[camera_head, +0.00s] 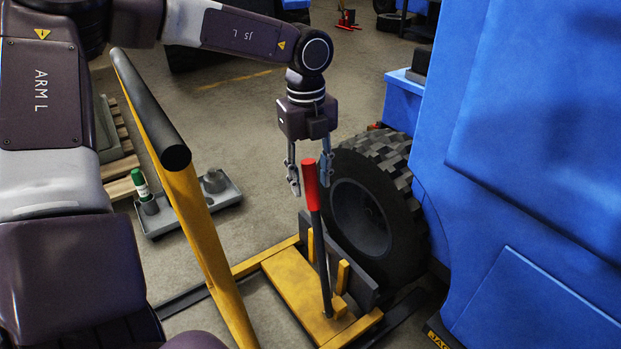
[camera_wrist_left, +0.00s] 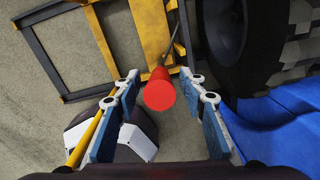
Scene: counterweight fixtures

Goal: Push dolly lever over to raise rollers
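The dolly lever (camera_head: 312,186) has a red grip on a dark rod and stands near upright, rising from the yellow dolly (camera_head: 292,283). My left gripper (camera_head: 309,182) points down at the top of the red grip, its fingers apart on either side of it. In the left wrist view the round red end of the lever (camera_wrist_left: 159,93) lies between the two open fingers (camera_wrist_left: 160,100), with gaps on both sides. The dolly stands beside a black wheel (camera_head: 362,217); its rollers cannot be made out clearly. My right gripper is not in view.
A large blue machine body (camera_head: 530,160) fills the right side. A yellow post with a black grip (camera_head: 190,205) rises at the left front. A grey tray (camera_head: 225,193) with a green bottle (camera_head: 140,184) lies on the floor beyond it. Open floor lies behind the gripper.

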